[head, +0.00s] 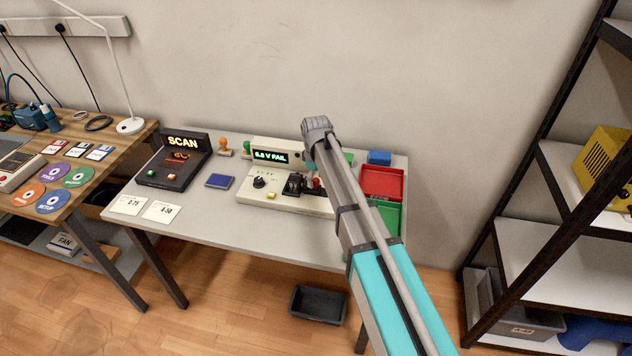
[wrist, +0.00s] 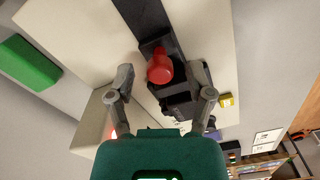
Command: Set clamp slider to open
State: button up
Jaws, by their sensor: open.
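The clamp slider's round red knob (wrist: 160,67) sits on a black track (wrist: 152,22), beside a black clamp block (wrist: 179,103), in the wrist view. My gripper (wrist: 163,76) is open, with one finger on each side of the knob and block; I cannot tell whether either finger touches. In the head view the knob (head: 317,183) and black clamp block (head: 293,184) are on the right part of the cream test device (head: 260,200). The device's display (head: 270,155) reads like "5.0 V FAIL". My arm hides much of the device's right side.
A red tray (head: 382,196) and a green tray (head: 396,215) stand right of the device. A blue item (head: 379,157) lies behind the red tray. A scanner (head: 172,180) and a dark blue pad (head: 219,181) are on the left. A black bin (head: 318,317) is on the floor.

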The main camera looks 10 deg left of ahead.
dwell(0.3)
grip_shut()
jog(key=shift+s+d, duration=0.15)
jog(key=shift+d, duration=1.4)
grip_release()
jog(key=shift+d, duration=0.1)
jog(key=shift+a, duration=0.2)
